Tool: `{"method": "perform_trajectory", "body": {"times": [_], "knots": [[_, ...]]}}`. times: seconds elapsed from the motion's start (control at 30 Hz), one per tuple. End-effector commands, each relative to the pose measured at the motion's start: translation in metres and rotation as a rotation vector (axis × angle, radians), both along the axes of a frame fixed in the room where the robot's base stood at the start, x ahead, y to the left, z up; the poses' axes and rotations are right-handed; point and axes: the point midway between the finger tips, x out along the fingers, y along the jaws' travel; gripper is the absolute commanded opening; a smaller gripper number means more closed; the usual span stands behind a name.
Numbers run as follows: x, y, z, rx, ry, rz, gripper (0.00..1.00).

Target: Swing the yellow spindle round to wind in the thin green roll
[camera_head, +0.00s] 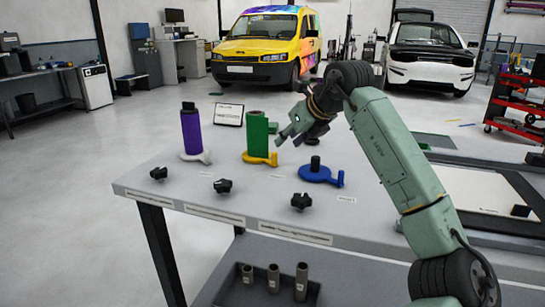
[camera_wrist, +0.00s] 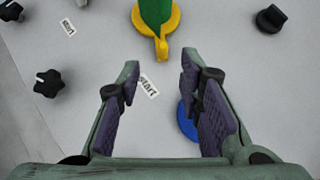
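The yellow spindle (camera_head: 262,160) stands on the table with the upright green roll (camera_head: 257,132) on it. In the wrist view the green roll (camera_wrist: 156,10) is at the top edge, cut off. The yellow spindle (camera_wrist: 168,28) lies below it, its arm and raised handle pointing down the picture, towards the gap between my fingers. My gripper (camera_wrist: 160,70) is open and empty, with its fingertips short of the handle. In the head view my gripper (camera_head: 287,133) is just right of the green roll.
A purple roll (camera_head: 191,132) on a white spindle stands left. A blue spindle (camera_head: 315,175) with a black post is right, partly hidden by my finger in the wrist view (camera_wrist: 187,122). Black knobs (camera_head: 301,202) line the front edge. A framed panel (camera_head: 478,190) lies right.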

Motion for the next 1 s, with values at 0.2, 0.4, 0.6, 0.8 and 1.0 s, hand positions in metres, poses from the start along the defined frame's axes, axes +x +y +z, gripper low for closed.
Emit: {"method": "perform_trajectory", "body": {"times": [0.2,0.4,0.6,0.8,1.0], "knots": [[0.013,0.003,-0.016,-0.007,0.006,-0.010,0.33],[0.036,0.020,-0.042,-0.006,0.006,-0.007,0.33],[0.054,0.032,-0.065,-0.004,0.006,-0.007,0.33],[0.063,0.037,-0.076,-0.005,0.004,-0.008,0.33],[0.064,0.038,-0.077,-0.006,0.003,-0.008,0.33]]}}
